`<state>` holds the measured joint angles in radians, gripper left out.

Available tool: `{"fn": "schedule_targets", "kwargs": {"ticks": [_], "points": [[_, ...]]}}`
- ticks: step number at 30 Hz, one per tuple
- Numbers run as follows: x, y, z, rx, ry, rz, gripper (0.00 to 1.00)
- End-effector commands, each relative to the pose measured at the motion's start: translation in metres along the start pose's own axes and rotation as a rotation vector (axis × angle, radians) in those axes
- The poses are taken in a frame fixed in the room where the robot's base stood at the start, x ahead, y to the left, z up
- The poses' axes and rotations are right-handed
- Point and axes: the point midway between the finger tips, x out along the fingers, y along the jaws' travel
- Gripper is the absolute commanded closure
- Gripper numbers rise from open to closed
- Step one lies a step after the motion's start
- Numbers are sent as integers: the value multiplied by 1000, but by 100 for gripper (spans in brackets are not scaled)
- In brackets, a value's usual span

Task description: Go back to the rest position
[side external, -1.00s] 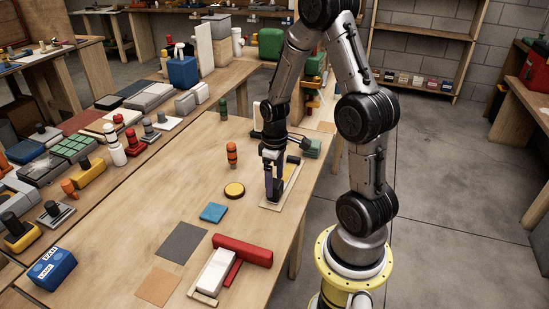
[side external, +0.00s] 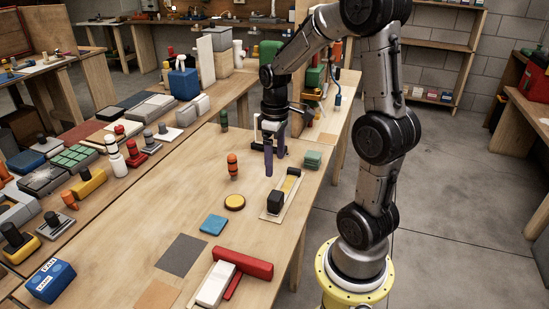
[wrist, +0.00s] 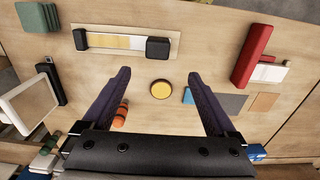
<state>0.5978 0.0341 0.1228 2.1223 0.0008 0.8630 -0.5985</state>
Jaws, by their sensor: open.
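My gripper (side external: 275,160) hangs above the wooden table (side external: 200,265), pointing down, clear of the slider strip. In the wrist view its two dark purple fingers (wrist: 158,76) stand wide apart with nothing held between them. The slider strip (side external: 290,184) lies on the table, pale with a yellow band. Its black block (side external: 274,202) sits at the near end, and it also shows in the wrist view (wrist: 158,48) beyond the fingertips.
A green block (side external: 312,159) is right of my gripper. Red and white blocks (side external: 243,263) lie near the front. Bare wood lies between them.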

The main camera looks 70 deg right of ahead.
Motion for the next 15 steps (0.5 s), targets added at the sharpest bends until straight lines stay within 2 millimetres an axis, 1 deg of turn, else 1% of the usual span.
{"fn": "schedule_targets", "kwargs": {"ticks": [5, 8, 11, 14, 15], "points": [[0, 0, 0, -1, 0, 0, 7], [-4, -7, -5, -29, 12, 8, 7], [-25, -26, -14, -97, 71, 44, 7], [-53, -56, -16, -186, 153, 83, 7], [-64, -71, -13, -215, 190, 97, 7]]}}
